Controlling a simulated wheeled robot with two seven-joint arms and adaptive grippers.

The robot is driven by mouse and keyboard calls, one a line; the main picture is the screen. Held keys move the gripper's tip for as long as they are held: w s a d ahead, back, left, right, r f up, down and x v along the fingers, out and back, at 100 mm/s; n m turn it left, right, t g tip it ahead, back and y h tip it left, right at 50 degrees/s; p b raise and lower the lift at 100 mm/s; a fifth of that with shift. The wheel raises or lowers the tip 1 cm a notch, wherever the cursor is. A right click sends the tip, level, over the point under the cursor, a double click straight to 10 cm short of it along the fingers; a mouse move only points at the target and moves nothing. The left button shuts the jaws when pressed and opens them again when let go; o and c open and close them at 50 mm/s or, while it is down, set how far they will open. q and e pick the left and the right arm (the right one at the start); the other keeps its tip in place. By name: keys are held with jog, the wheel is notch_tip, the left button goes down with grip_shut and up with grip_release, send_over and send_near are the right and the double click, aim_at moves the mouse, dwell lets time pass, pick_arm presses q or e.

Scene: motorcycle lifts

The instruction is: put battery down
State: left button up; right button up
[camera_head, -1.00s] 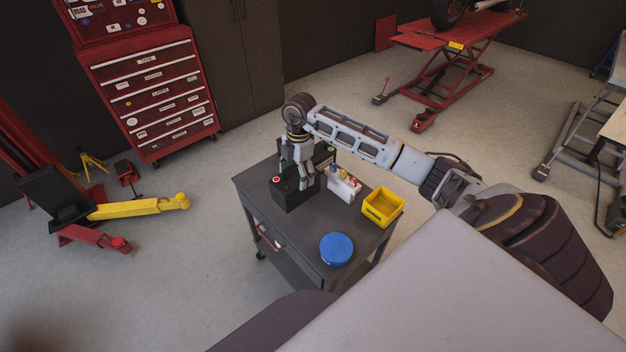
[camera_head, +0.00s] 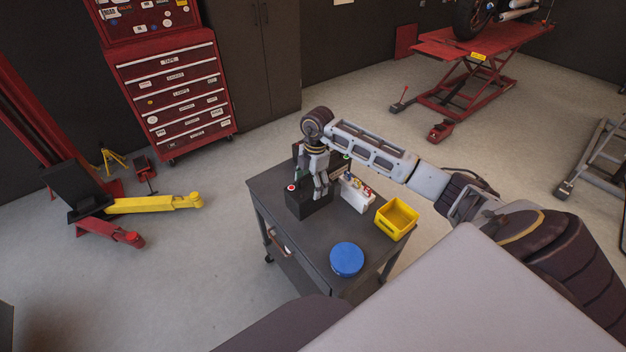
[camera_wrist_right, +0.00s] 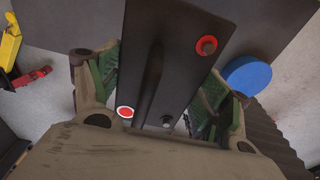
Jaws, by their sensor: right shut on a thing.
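The battery (camera_head: 307,203) is a black box with a red terminal, at the far left part of the dark cart top (camera_head: 318,238). My right gripper (camera_head: 320,188) reaches down onto it from above. In the right wrist view the battery (camera_wrist_right: 178,50) shows between the green-padded fingers of my right gripper (camera_wrist_right: 160,90), which is shut on it. Whether its underside touches the cart top cannot be told. My left gripper is not in view.
On the cart, a white container (camera_head: 356,193) stands just right of the battery, with a yellow bin (camera_head: 396,219) and a blue round lid (camera_head: 346,259) farther right and nearer. A yellow-armed lift (camera_head: 150,204) stands left. The cart's near left top is clear.

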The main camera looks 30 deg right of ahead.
aim_at(312, 184)
jog(key=shift+w+f, duration=0.1)
jog(key=shift+f, duration=1.6)
jog(key=shift+f, duration=0.15)
jog(key=shift+f+p, duration=0.3)
jog(key=shift+f, duration=1.45)
jog(key=shift+f, duration=0.1)
jog(key=o, duration=2.1)
jog(key=r, duration=0.8)
jog(key=d+r, duration=0.1)
jog(key=r, duration=0.3)
jog(key=shift+d+b, duration=0.1)
jog(key=shift+b, duration=0.3)
